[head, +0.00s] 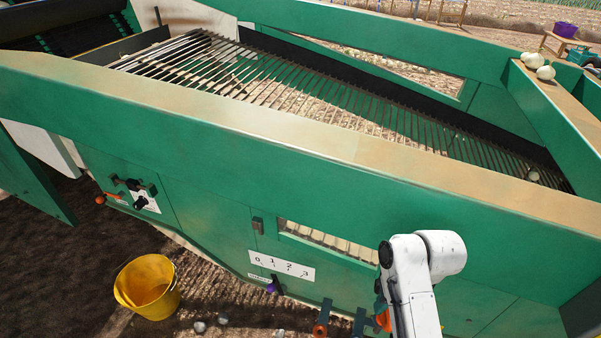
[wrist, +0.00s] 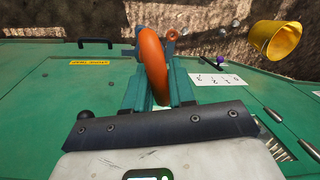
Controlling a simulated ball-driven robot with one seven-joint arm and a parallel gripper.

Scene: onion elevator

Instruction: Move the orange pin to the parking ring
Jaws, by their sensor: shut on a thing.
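My gripper (wrist: 157,72) has its teal fingers on either side of a curved orange handle, which I take to be the orange pin (wrist: 153,62). It is shut on this handle, which stands up between the fingers in the wrist view. In the head view, part of the orange pin (head: 383,320) shows beside my white wrist, close to the green machine side; the fingers are mostly hidden there. A second, smaller orange ring-shaped part (wrist: 172,34) is beyond the fingers; an orange part by a dark bracket (head: 320,330) shows in the head view. I cannot tell whether it is the parking ring.
The green machine wall (head: 200,200) runs close alongside my arm. A numbered plate (head: 281,265) with a purple knob (head: 271,286) is left of the gripper. A yellow bucket (head: 148,287) stands on the soil, with several onions near it. A black handle (wrist: 95,42) projects from the panel.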

